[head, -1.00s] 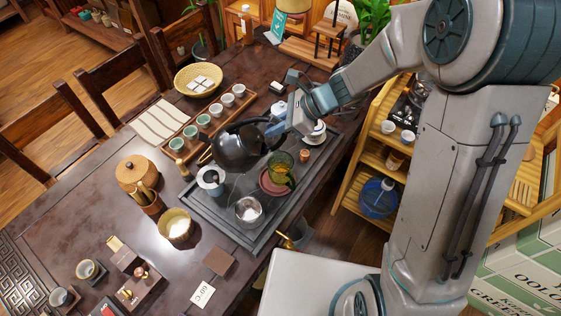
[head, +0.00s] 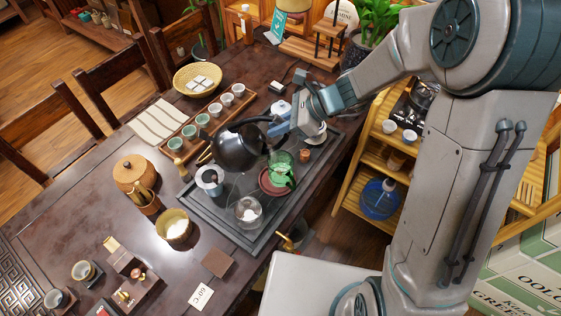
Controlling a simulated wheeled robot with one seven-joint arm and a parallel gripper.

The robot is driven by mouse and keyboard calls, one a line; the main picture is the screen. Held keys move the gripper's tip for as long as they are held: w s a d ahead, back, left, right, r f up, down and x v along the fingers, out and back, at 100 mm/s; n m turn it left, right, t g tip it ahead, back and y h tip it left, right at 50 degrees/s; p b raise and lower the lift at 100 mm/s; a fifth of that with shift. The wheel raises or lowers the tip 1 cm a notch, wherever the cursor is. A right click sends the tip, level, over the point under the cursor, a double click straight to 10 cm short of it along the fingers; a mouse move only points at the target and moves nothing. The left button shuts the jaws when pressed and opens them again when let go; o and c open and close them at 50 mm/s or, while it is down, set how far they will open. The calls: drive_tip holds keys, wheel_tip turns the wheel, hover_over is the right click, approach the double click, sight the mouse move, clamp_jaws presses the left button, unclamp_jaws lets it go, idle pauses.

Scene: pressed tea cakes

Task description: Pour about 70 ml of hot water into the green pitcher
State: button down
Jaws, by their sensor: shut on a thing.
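The green pitcher (head: 283,177) is see-through glass and stands on a dark red dish (head: 266,186) on the tray. I cannot tell how much liquid it holds. My gripper (head: 282,123) is shut on the handle of the black kettle (head: 237,151), on the kettle's right side. The kettle is up and to the left of the pitcher in the head view, and its spout points to the lower left, away from the pitcher. No stream of water shows. The fingertips are partly hidden, and I cannot tell the kettle's exact height above the tray.
The dark tray (head: 225,228) also carries a white-topped pot (head: 210,178) and a clear glass bowl (head: 247,212). Several small cups stand on a wooden strip (head: 187,140) behind.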

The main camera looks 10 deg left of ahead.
sight(265, 116)
drive_tip(key=shift+w+d+f+y+b, duration=0.1)
drive_tip(key=shift+d+f+y+b, duration=0.45)
drive_tip(key=shift+b, duration=0.8)
drive_tip(key=shift+r, duration=0.15)
drive_tip(key=shift+a+r+h+p, duration=0.35)
drive_tip(key=shift+r+p, duration=0.15)
drive_tip(key=shift+p, duration=0.55)
drive_tip(key=a+r+h+p, duration=0.2)
drive_tip(key=p, duration=0.4)
drive_tip(key=shift+s+a+r+p, duration=0.1)
drive_tip(key=shift+s+a+p, duration=0.1)
drive_tip(key=shift+p, duration=0.15)
drive_tip(key=shift+s+a+r+h, duration=0.1)
drive_tip(key=shift+a+h, duration=0.4)
drive_tip(key=shift+a, duration=0.1)
drive_tip(key=shift+s+a+h, duration=0.2)
drive_tip(key=shift+a+h, duration=0.7)
drive_tip(key=shift+a, duration=0.65)
drive_tip(key=shift+a+r, duration=0.2)
drive_tip(key=shift+a, duration=0.1)
